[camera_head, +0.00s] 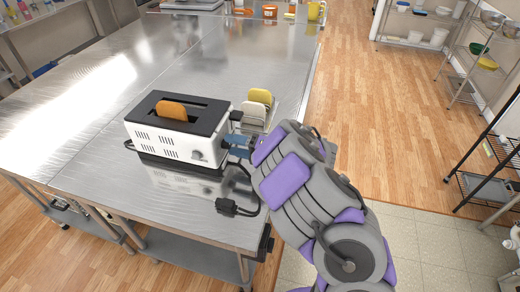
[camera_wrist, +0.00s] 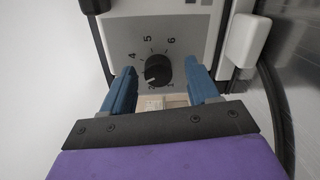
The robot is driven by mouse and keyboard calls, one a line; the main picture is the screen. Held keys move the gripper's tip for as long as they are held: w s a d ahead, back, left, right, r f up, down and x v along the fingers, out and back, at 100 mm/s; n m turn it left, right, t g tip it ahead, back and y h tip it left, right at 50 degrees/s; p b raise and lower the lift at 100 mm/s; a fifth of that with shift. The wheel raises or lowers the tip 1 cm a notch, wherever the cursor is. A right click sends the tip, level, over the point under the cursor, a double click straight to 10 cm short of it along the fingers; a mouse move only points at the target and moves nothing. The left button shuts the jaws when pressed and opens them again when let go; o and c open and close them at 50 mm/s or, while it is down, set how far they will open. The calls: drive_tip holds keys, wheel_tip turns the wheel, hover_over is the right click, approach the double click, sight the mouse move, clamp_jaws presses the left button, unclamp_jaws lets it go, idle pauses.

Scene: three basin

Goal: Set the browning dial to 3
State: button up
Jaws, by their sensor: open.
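The white toaster (camera_head: 165,145) with a black top stands on the metal table, a slice of bread (camera_head: 172,110) in its slot. A white mark on the dial points to the lower left, near a low number that I cannot read surely; the 3 seems hidden by the left finger. My gripper (camera_wrist: 160,72) is open, its blue fingers on either side of the dial; contact cannot be told.
A black plug (camera_head: 237,207) and its cord lie on the metal table (camera_head: 90,180) near the front edge. Slices in a rack (camera_head: 258,100) stand behind my gripper. Cups stand at the far end.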

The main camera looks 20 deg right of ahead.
drive_tip(key=p+v, duration=0.3)
drive_tip(key=v, duration=1.4)
drive_tip(key=shift+f, duration=0.2)
drive_tip(key=shift+w, duration=0.15)
